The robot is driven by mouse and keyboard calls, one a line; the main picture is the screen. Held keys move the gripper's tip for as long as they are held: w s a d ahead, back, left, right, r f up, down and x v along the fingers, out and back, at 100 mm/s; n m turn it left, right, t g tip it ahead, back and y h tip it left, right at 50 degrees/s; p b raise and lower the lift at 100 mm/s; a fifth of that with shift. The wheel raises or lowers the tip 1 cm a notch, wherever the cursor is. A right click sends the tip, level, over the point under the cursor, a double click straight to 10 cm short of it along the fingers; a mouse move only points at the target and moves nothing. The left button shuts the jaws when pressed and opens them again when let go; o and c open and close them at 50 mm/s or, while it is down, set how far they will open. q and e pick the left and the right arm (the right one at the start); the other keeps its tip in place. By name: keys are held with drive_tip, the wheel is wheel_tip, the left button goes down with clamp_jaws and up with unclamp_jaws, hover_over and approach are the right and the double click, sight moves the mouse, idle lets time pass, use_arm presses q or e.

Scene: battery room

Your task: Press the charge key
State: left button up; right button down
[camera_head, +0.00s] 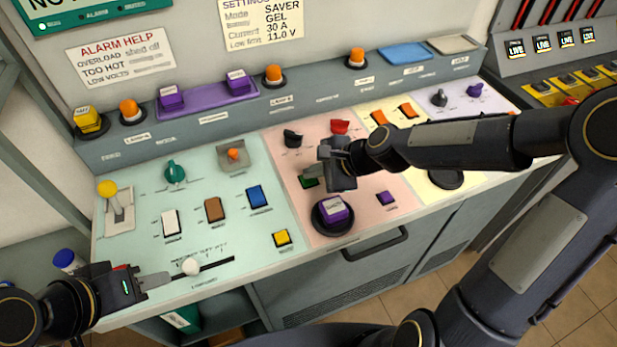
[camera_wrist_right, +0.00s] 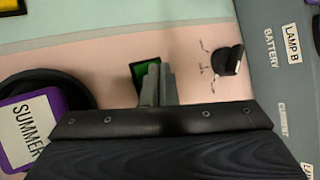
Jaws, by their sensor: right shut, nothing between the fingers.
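No label reading "charge" is legible. A small green key (camera_head: 310,183) sits on the pink panel section. It also shows in the right wrist view (camera_wrist_right: 146,68), partly hidden behind the fingertips. My right gripper (camera_head: 311,172) is shut and empty, with its fingertips (camera_wrist_right: 158,84) right over or beside the green key; I cannot tell whether they touch. A yellow key (camera_head: 282,238) and a purple key (camera_head: 385,198) are other small keys on the console. My left gripper (camera_head: 160,279) is at the lower left beside a white slider knob (camera_head: 191,266); its jaw opening is unclear.
A purple block labelled SUMMER (camera_wrist_right: 30,125) on a round black base stands close to the right gripper. A black knob (camera_wrist_right: 228,60) and a red knob (camera_head: 340,127) stand behind it. Rockers (camera_head: 214,209) and a yellow-topped lever (camera_head: 108,188) fill the green section.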

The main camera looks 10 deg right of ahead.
sight(314, 180)
drive_tip(key=shift+f, duration=0.15)
idle(0.3)
drive_tip(key=shift+r+p, duration=0.65)
drive_tip(key=shift+r, duration=0.25)
wheel_tip(314, 180, up, 5)
drive_tip(key=p, duration=0.4)
drive_tip(key=shift+r, duration=0.1)
idle(0.4)
